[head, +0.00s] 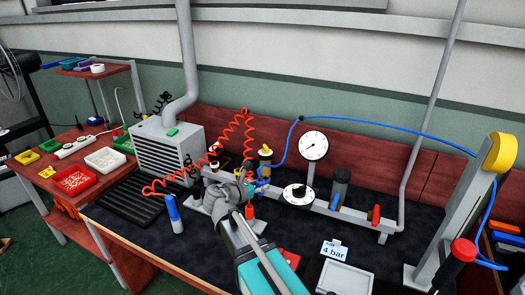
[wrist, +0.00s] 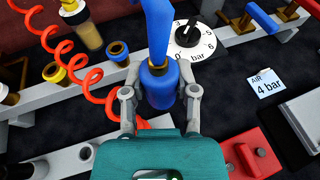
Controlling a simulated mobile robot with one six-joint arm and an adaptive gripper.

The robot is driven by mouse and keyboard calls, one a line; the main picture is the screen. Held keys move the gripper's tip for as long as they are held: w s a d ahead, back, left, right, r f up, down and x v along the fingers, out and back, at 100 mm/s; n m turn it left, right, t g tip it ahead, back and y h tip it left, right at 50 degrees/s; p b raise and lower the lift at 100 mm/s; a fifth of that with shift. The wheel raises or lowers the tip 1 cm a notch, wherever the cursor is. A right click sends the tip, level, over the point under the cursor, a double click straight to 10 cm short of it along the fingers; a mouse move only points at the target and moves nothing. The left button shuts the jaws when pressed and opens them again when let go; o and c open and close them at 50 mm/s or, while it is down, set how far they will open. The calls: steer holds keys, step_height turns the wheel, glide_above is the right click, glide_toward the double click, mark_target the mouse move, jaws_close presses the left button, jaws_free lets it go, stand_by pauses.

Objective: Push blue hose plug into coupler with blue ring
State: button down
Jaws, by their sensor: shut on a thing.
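The blue hose plug (wrist: 160,86) is between the two fingers of my gripper (wrist: 160,100) in the wrist view, with its thick blue hose rising from it. The coupler with the blue ring (wrist: 118,51) sits on the light grey rail, up and left of the plug and apart from it in the picture. Its dark opening is uncovered. A coupler with a yellow ring (wrist: 53,72) stands farther left. In the head view my gripper (head: 250,192) is at the rail, and my arm hides most of the plug and the couplers.
A red coiled hose (wrist: 92,75) runs close left of my gripper. The regulator dial (wrist: 190,40) stands beyond the plug. The blue hose (head: 400,122) arcs to the post (head: 454,205) at right.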

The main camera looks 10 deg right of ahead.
steer(key=w+d+r+m+g+p, duration=0.1)
steer(key=w+d+r+p, duration=0.1)
steer(key=w, duration=0.4)
steer(key=w+d+r+m+g+h+p, duration=0.1)
steer(key=w+d+r+p, duration=0.1)
steer(key=w, duration=0.5)
steer(key=shift+d+r+m+g+h+p, duration=0.3)
steer(key=shift+r+g+p, duration=0.1)
steer(key=shift+r+p, duration=0.15)
steer(key=shift+w, duration=0.1)
steer(key=shift+f, duration=0.15)
steer(key=shift+f+b, duration=2.75)
steer(key=shift+b, duration=0.15)
steer(key=shift+a+f+b, duration=0.1)
steer(key=shift+f+b, duration=1.85)
steer(key=shift+c, duration=1.5)
jaws_free()
